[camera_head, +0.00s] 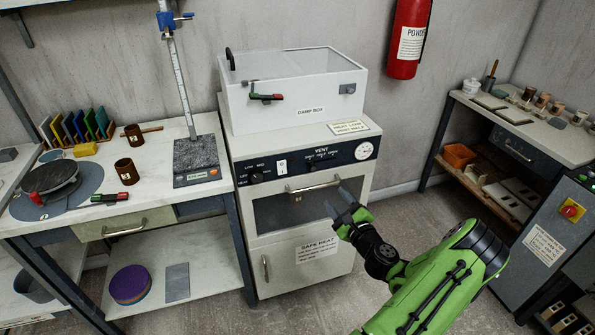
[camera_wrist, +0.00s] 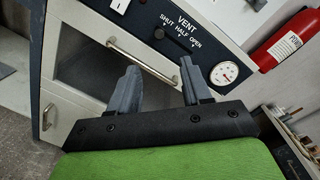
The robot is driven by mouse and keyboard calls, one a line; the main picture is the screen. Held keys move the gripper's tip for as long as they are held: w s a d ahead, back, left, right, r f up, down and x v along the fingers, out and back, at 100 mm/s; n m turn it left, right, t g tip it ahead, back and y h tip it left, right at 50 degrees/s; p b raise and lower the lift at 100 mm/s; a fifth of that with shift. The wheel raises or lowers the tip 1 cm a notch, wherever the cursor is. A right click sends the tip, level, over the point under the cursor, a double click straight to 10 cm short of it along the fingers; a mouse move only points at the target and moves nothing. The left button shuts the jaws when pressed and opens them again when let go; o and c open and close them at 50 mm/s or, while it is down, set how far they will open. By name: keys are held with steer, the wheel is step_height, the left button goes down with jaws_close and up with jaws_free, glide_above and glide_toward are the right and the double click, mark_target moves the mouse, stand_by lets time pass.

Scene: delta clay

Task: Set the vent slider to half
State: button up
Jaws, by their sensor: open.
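The vent slider (camera_wrist: 159,33) is a small dark knob on the dark control panel (camera_wrist: 213,50) of the white cabinet, under the labels SHUT, HALF and OPEN. In the wrist view it sits at the SHUT end of its track. In the head view the VENT area is small and the knob's position is hard to read. My gripper (camera_wrist: 160,65) is open and empty, with its two grey fingers spread apart. In the head view my gripper (camera_head: 337,200) is in front of the cabinet door, below the panel and apart from the slider.
A metal door handle (camera_head: 313,187) sticks out just below the panel. A dial gauge (camera_head: 365,150) is to the right of the vent and a white switch (camera_head: 282,167) to its left. A damp box (camera_head: 290,95) stands on top. A fire extinguisher (camera_head: 408,40) hangs on the wall.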

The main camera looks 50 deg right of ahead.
mark_target(314, 169)
steer(key=b+x, duration=0.1)
steer(key=x, duration=1.4)
steer(key=shift+a, duration=0.1)
jaws_close()
